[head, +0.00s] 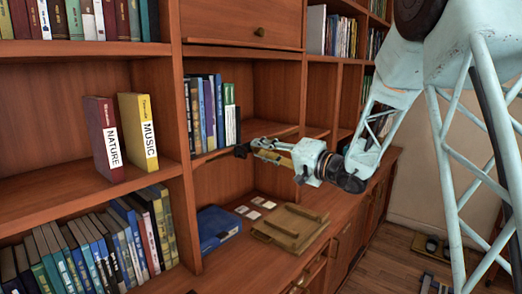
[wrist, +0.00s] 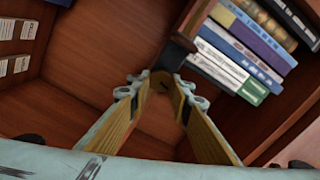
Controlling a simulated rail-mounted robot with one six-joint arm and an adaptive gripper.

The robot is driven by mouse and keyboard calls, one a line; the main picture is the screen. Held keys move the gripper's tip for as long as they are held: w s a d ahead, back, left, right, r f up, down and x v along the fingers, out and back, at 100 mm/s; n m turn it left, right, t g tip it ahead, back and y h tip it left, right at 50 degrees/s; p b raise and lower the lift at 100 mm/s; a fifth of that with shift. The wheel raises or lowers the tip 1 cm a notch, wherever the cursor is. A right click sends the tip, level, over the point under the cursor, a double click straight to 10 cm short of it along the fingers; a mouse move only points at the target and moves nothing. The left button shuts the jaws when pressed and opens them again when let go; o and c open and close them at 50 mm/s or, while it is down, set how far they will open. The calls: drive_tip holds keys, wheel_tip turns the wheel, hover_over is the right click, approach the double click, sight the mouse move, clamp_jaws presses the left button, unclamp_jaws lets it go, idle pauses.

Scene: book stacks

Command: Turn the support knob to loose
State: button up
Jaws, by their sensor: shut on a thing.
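The support knob (wrist: 162,76) is a small dark, brownish piece at the fingertips in the wrist view, mostly hidden by them. A black block (wrist: 177,53) sits right beside it at the shelf edge, close to the row of books. In the head view the dark support (head: 241,151) shows small at the front edge of the middle shelf. My gripper (head: 250,147) reaches it from the right. Its two yellowish fingers (wrist: 158,84) converge and are shut on the knob. No loose or tight marking can be read.
Upright books (head: 209,112) stand just behind the support. Below are a blue book (head: 219,228), small white cards (head: 254,208) and a brown wooden tray-like piece (head: 291,226) on the counter. NATURE (head: 103,140) and MUSIC (head: 138,133) books stand left.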

idle(0.4)
drive_tip(key=o, duration=0.8)
drive_tip(key=shift+o, duration=0.2)
drive_tip(key=v, duration=1.2)
